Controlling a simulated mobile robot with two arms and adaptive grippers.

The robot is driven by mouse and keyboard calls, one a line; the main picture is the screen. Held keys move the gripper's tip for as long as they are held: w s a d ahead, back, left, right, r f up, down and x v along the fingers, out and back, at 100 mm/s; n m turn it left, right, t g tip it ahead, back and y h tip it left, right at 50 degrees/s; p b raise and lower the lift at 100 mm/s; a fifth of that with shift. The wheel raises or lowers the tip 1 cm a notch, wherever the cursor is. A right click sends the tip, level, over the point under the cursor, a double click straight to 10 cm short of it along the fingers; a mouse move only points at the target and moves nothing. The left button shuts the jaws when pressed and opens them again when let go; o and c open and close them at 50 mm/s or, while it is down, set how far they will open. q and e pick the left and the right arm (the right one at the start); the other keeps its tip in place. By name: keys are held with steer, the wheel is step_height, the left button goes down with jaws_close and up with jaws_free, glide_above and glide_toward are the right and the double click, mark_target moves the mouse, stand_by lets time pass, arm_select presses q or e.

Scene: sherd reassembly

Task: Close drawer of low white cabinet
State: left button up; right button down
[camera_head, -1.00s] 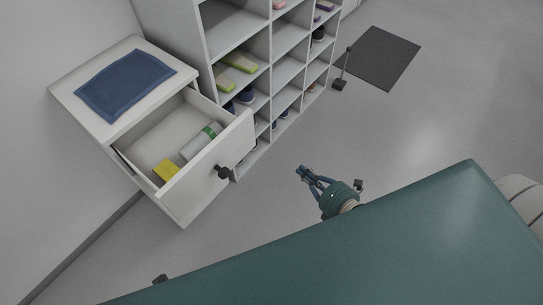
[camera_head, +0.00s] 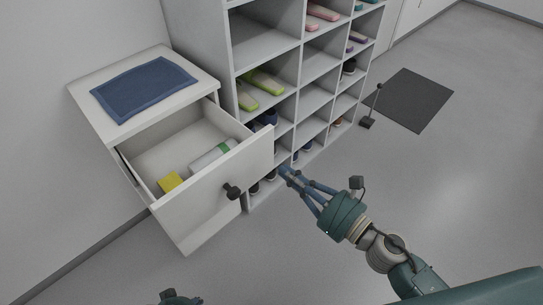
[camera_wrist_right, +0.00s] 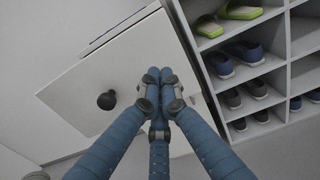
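The low white cabinet (camera_head: 90,110) stands at the left with its drawer (camera_head: 205,200) pulled well out. The drawer front carries a dark round knob (camera_head: 232,191), which also shows in the wrist view (camera_wrist_right: 107,100). My right gripper (camera_head: 286,172) is just right of the drawer front, its blue fingers pointing toward the cabinet. In the wrist view its fingertips (camera_wrist_right: 160,76) are together and empty, in front of the drawer face and right of the knob. I cannot tell whether they touch it. A bit of my left gripper's body (camera_head: 176,298) shows at the bottom edge; its fingers are hidden.
The drawer holds a yellow block (camera_head: 170,183) and a white-and-green cylinder (camera_head: 212,156). A blue cloth (camera_head: 145,88) lies on the cabinet top. A white shoe rack (camera_head: 268,50) stands close behind the drawer's right side. Open floor (camera_head: 440,190) lies to the right.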

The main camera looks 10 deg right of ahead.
mark_target(263, 154)
steer(key=p+x, duration=0.1)
steer(key=x, duration=0.5)
steer(key=shift+w+a, duration=0.1)
arm_select(q)
steer(key=f, duration=0.1)
steer(key=s+f, duration=0.1)
steer(key=f, duration=0.1)
steer(key=s+f, duration=0.1)
steer(key=f, duration=0.1)
steer(key=shift+s+a, duration=0.15)
steer(key=shift+s, duration=0.1)
arm_select(e)
steer(key=shift+w, duration=0.1)
